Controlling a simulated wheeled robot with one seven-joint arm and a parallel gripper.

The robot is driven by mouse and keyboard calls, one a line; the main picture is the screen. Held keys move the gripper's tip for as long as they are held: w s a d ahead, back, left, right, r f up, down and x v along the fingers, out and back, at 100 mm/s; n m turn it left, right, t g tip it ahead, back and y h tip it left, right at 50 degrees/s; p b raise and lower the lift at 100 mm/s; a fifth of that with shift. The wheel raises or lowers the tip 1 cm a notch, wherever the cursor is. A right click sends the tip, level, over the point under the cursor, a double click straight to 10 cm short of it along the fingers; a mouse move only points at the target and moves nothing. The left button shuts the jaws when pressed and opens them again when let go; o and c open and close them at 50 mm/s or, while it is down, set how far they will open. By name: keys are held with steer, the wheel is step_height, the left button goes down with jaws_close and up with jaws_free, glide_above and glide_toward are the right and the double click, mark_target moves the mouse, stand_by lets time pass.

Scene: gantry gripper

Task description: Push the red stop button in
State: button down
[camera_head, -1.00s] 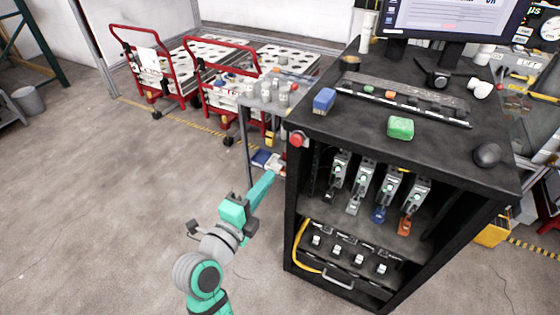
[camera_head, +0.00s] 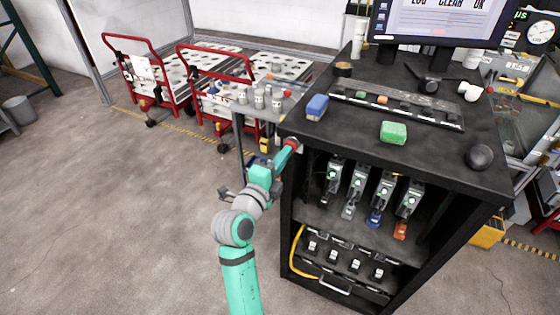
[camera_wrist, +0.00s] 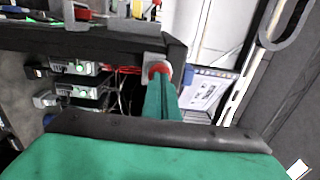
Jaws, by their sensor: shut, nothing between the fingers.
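The red stop button (camera_head: 294,143) sits on the upper left front corner of the black cabinet (camera_head: 300,225). In the wrist view the red button (camera_wrist: 160,68) shows just beyond my fingertips, on a grey mount. My gripper (camera_head: 287,153) is shut and empty, its teal fingers pointing up at the button. In the wrist view the closed fingers (camera_wrist: 161,82) overlap the button's lower part. The tips look to be at or touching its face; I cannot tell how far the button is pressed.
A small table with several cans (camera_head: 259,100) stands behind the button. Red-handled carts (camera_head: 130,70) stand at the back left.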

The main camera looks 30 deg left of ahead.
steer(key=shift+w, duration=0.1)
steer(key=shift+w+r, duration=0.1)
steer(key=shift+w, duration=0.75)
steer(key=shift+d, duration=0.1)
steer(key=s, duration=1.4)
steer(key=shift+s+a, duration=0.2)
